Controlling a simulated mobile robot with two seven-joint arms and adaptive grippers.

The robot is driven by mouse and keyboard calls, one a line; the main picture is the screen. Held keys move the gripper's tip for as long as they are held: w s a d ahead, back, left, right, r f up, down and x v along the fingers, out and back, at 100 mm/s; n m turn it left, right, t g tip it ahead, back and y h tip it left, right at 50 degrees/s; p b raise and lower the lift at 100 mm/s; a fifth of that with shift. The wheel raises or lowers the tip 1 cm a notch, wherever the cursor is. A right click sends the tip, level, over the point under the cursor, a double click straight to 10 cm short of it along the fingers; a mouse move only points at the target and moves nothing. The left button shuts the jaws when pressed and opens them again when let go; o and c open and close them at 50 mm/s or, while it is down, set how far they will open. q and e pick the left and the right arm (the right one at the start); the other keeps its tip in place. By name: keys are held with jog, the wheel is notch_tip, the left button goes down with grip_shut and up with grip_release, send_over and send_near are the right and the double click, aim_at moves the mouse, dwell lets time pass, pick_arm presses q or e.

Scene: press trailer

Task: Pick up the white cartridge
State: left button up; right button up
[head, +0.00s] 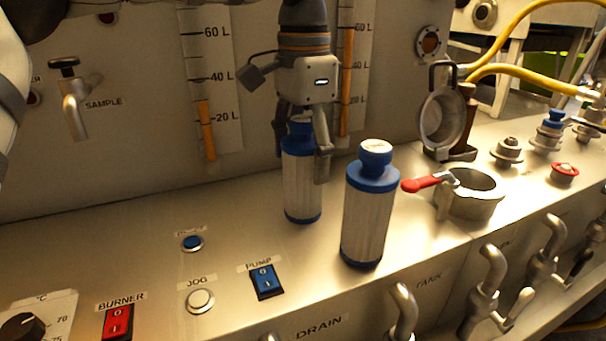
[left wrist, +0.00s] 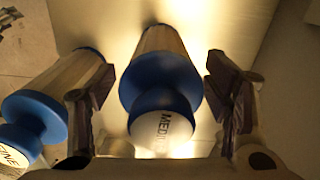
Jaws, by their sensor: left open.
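Two white cartridges with blue end rings and blue knobs stand upright on the metal counter. The rear cartridge (head: 302,185) is under my left gripper (head: 302,160), which points down with its fingers on either side of the upper part. The gripper is open. My right gripper is not seen.
A metal ring clamp with a red handle (head: 420,184) and an open round lid (head: 442,122) are to the right. Blue pump (head: 266,281) and red burner (head: 117,322) switches are in front. The gauge wall is close behind.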

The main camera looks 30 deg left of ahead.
pick_arm(q)
jog(key=shift+f, duration=0.2)
jog(key=c, duration=1.4)
jog(key=shift+o, duration=0.2)
jog(key=shift+r, duration=0.15)
